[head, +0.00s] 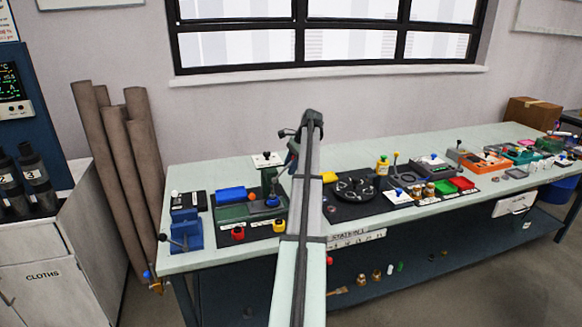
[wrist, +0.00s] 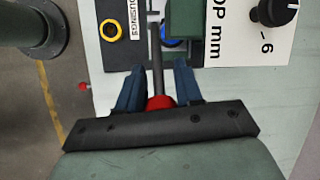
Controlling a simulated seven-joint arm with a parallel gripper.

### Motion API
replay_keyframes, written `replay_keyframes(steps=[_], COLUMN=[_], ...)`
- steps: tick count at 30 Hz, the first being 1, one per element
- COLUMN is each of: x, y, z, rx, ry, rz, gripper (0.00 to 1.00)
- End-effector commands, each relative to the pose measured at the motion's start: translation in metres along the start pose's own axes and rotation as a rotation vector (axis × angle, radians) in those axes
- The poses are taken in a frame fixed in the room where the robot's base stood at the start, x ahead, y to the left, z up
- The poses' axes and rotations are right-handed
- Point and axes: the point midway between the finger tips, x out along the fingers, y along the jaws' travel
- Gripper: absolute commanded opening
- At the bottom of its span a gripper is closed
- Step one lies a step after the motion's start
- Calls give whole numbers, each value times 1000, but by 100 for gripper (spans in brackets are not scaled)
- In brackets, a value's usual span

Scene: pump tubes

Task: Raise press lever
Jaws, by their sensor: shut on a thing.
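The press shows in the wrist view as a green body (wrist: 184,20) at the top. Its lever is a grey rod (wrist: 157,62) that ends in a red knob (wrist: 160,102). My gripper (wrist: 158,92) has its two blue fingers on either side of the knob and is shut on it. My arm runs up the middle of that view; the lever and the fingertips cannot be made out there.
A white label plate (wrist: 232,30) with a black dial (wrist: 277,10) is beside the press. A black pad (wrist: 118,12) with a yellow ring lies to its left. A blue vise (head: 186,232) stands at the bench's left edge. A round black tray (head: 352,188) is right of my arm.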

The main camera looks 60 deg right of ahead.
Motion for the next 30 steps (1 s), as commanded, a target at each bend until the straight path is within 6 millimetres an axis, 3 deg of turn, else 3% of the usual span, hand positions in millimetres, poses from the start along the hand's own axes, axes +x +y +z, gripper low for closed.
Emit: replay_keyframes(steps=[8,30], x=[-5,-7], y=[-2,-12], z=[14,66], rx=[-14,-63], ry=[140,742], rz=[25,134], gripper=[0,0])
